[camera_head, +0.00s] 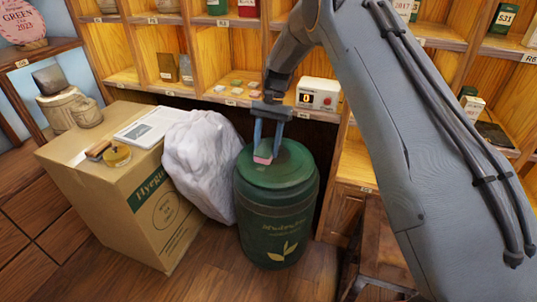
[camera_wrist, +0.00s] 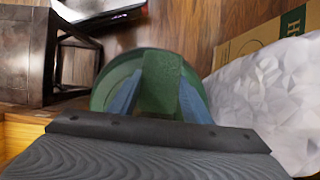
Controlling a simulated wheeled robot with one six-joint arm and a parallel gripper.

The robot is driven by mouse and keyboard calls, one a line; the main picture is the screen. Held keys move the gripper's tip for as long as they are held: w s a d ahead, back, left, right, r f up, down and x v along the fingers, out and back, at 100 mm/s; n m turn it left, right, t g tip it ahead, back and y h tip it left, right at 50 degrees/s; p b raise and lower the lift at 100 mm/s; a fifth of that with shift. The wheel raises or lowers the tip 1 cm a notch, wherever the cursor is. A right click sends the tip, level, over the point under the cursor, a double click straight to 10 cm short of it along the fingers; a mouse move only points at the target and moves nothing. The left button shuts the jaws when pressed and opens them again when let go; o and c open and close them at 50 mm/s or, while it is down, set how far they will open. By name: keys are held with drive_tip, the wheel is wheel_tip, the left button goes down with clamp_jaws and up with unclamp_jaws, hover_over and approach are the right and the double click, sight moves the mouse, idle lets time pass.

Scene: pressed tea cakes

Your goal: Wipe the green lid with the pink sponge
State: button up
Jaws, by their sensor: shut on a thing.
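The green lid (camera_head: 285,172) tops a dark green drum (camera_head: 277,222) that stands upright on the floor. My gripper (camera_head: 266,148) points down over the lid and is shut on the pink sponge (camera_head: 263,158). The sponge is low at the lid's top, left of its middle, and seems to touch it. In the wrist view the green lid (camera_wrist: 120,72) shows behind the two blue fingers. A green block face between them (camera_wrist: 160,82) appears to be the sponge's upper side. The sponge's pink part is hidden there.
A white wrapped bundle (camera_head: 201,160) stands close left of the drum. A cardboard box (camera_head: 128,190) with small items is further left. Wooden shelves (camera_head: 225,60) rise behind, with a scale (camera_head: 317,94) near my arm. A dark stool (camera_head: 380,245) is at right.

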drive_tip(key=shift+r+p, duration=0.4)
drive_tip(key=shift+r, duration=0.8)
